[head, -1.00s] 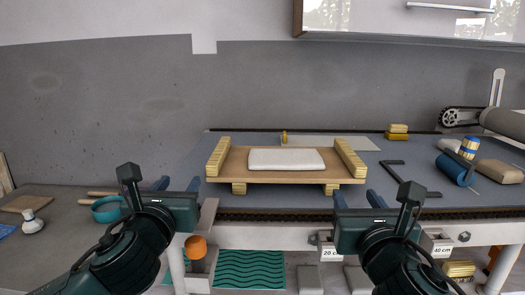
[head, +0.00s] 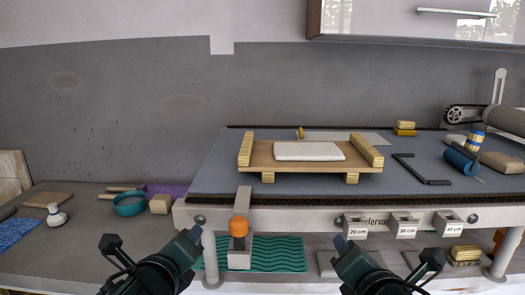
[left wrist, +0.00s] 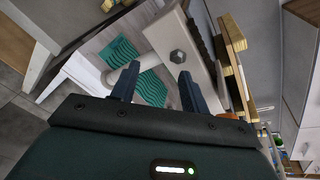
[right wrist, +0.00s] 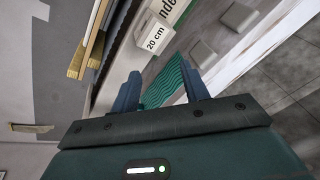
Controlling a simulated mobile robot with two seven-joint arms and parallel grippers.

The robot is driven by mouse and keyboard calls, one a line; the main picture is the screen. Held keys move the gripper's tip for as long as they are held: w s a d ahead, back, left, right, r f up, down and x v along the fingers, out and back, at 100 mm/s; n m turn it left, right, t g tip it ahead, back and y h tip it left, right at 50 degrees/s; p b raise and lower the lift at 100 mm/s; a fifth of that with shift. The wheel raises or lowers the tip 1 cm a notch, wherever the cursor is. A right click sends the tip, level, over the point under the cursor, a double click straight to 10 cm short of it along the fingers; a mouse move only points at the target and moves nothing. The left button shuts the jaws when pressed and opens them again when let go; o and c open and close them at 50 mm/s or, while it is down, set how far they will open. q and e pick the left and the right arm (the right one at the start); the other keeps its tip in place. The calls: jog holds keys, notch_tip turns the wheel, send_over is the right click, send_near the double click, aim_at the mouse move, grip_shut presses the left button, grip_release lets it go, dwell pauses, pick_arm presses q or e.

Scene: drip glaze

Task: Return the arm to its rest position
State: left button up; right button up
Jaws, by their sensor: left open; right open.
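My left gripper (head: 193,238) is low in the head view, in front of the grey table's front beam. Its two blue fingers are apart and empty in the left wrist view (left wrist: 155,85). My right gripper (head: 340,245) is also low in the head view, in front of the beam below the 20 cm label. Its fingers are apart and empty in the right wrist view (right wrist: 160,90). Neither gripper touches anything that I can see. Most of both arms is out of view below.
A wooden board (head: 262,160) with a white slab (head: 308,151) and yellow slatted side blocks stands on the grey table (head: 215,180). An orange knob (head: 238,227) sticks out at the front. A blue roll (head: 462,160) lies at right. A teal bowl (head: 130,205) stands at left.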

pick_arm(q)
jog(key=s+a+f+n+g, duration=0.3)
jog(key=s+f+n+g, duration=0.2)
jog(key=s+f+n, duration=0.75)
jog(key=s+a+f+n+g, duration=0.3)
jog(key=s+f+n+g, duration=0.3)
jog(key=s+f+n, duration=0.6)
pick_arm(e)
jog(key=s+d+f+m+g, duration=0.2)
jog(key=s+f+m+g, duration=0.4)
jog(key=s+f+m, duration=0.55)
jog(key=s+d+f+m+g, duration=0.3)
jog(key=s+f+m+g, duration=0.2)
jog(key=s+f+m, duration=0.7)
pick_arm(q)
jog(key=w+d+f+t+h, duration=0.2)
jog(key=w+d+f+t, duration=0.2)
jog(key=d+f+t, duration=0.1)
jog(key=shift+w+d+f+t+h, duration=0.35)
jog(key=shift+d+t, duration=0.25)
jog(key=shift+t, duration=0.4)
pick_arm(e)
jog(key=w+a+f+t+y, duration=0.3)
jog(key=w+a+f+t, duration=0.3)
jog(key=w+t, duration=0.1)
jog(key=shift+a+f+m+y, duration=0.3)
jog(key=shift+a+f+m, duration=0.05)
jog(key=shift+a+f, duration=0.05)
